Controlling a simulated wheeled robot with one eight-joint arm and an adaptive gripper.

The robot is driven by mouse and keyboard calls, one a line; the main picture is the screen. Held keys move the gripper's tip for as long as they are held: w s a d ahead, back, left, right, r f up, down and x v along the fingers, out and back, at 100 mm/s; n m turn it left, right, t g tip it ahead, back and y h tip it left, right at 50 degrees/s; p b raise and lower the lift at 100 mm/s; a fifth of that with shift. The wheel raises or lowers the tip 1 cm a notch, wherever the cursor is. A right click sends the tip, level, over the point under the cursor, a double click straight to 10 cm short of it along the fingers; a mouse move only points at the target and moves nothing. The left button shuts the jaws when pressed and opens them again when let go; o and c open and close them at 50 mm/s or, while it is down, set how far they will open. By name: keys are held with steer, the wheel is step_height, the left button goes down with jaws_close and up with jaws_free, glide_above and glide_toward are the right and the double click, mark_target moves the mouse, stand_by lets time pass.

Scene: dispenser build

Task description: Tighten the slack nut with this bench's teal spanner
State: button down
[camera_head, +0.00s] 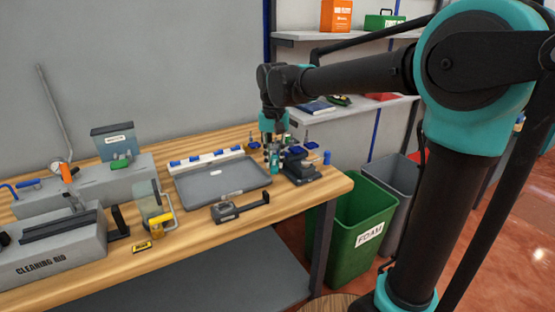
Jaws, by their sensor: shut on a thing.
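My gripper (272,141) points down over the right end of the wooden bench, beside a dark grey block fixture (302,172). It is shut on a small upright teal piece, which I take as the teal spanner (274,160); its shape is small and partly hidden by the jaws. I cannot tell whether the spanner touches the fixture. Small blue-topped parts (294,150) stand on or by the fixture. The slack nut is too small or hidden to make out.
A grey tray (222,183) lies left of my gripper, with a white strip of blue parts (203,157) behind it. Grey fixtures (60,240) fill the bench's left. A green bin (362,225) stands off the right edge.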

steer(key=shift+a+m, duration=0.3)
steer(key=shift+a, duration=0.15)
steer(key=shift+w+a+m, duration=0.1)
steer(key=shift+a+m, duration=1)
steer(key=shift+m, duration=0.1)
steer(key=shift+w+a+m, duration=0.2)
steer(key=shift+a+m, duration=0.35)
steer(key=shift+a, duration=0.05)
steer(key=shift+w+a+m, duration=0.2)
steer(key=shift+a+m, duration=0.35)
steer(key=shift+a, duration=0.05)
steer(key=shift+a, duration=0.1)
steer(key=shift+w+a+m, duration=0.3)
steer(key=shift+a+m, duration=0.2)
steer(key=shift+m, duration=0.1)
steer(key=shift+w+a+m, duration=0.3)
steer(key=shift+a+m, duration=0.2)
steer(key=shift+m, duration=0.1)
